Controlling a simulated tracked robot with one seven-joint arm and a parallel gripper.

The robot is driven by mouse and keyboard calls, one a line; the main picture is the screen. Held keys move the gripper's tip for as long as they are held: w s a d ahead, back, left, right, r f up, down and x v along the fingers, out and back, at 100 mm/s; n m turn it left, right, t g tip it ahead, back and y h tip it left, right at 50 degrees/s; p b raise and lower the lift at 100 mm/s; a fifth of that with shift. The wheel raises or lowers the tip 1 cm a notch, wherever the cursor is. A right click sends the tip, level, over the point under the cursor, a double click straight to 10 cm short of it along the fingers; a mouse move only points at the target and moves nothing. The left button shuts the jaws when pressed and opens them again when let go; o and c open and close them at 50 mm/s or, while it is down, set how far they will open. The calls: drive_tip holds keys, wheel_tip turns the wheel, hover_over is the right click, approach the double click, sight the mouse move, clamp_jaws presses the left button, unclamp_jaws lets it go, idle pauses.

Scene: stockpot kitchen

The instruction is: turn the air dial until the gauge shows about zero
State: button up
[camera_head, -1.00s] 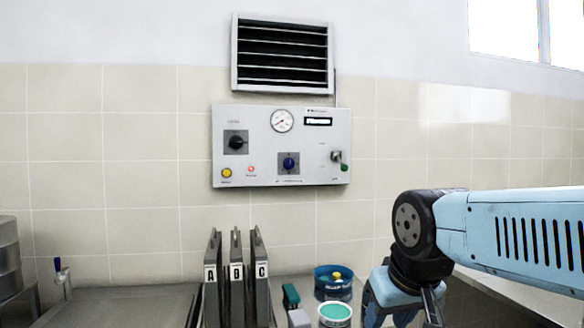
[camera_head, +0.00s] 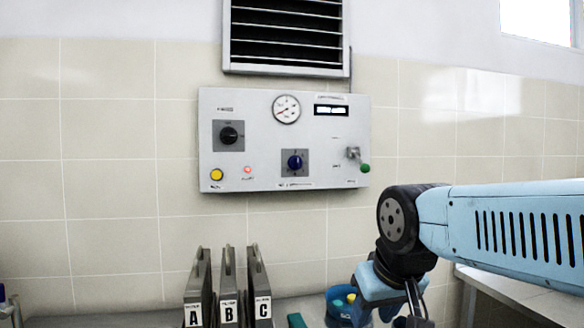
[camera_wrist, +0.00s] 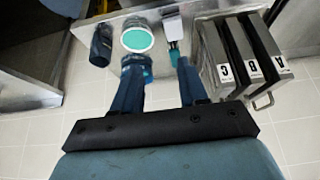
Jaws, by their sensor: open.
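A light grey control panel (camera_head: 225,175) hangs on the tiled wall in the head view. It carries a black dial (camera_head: 229,135) at upper left and a blue dial (camera_head: 295,162) at lower middle; their labels are too small to read, so I cannot tell which is the air dial. A round white gauge (camera_head: 287,109) sits at the top; its needle seems to point lower left, but the value is unreadable. My gripper (camera_wrist: 160,82) is open and empty in the wrist view, pointing down at the counter. In the head view it is below and right of the panel, apart from it.
Filter cases lettered A, B and C (camera_head: 228,300) stand below the panel. A blue tub (camera_head: 340,305) is beside my gripper. The panel also has a yellow button (camera_head: 216,175), a red light (camera_head: 248,170) and a green-tipped lever (camera_head: 364,167). The wall before the dials is clear.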

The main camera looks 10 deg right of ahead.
drive_tip(key=shift+a, duration=0.1)
drive_tip(key=shift+o, duration=0.8)
drive_tip(key=shift+w, duration=0.15)
drive_tip(key=o, duration=0.3)
drive_tip(key=w+r+t, duration=0.3)
drive_tip(key=w, duration=0.6)
drive_tip(key=w+r+m+t, duration=0.1)
drive_tip(key=w+r+t, duration=0.2)
drive_tip(key=w, duration=0.7)
drive_tip(key=shift+w+a+r+t, duration=0.2)
drive_tip(key=shift+t, duration=0.1)
drive_tip(key=m+t, duration=0.1)
drive_tip(key=t, duration=0.9)
approach(298, 166)
drive_tip(key=x, duration=1)
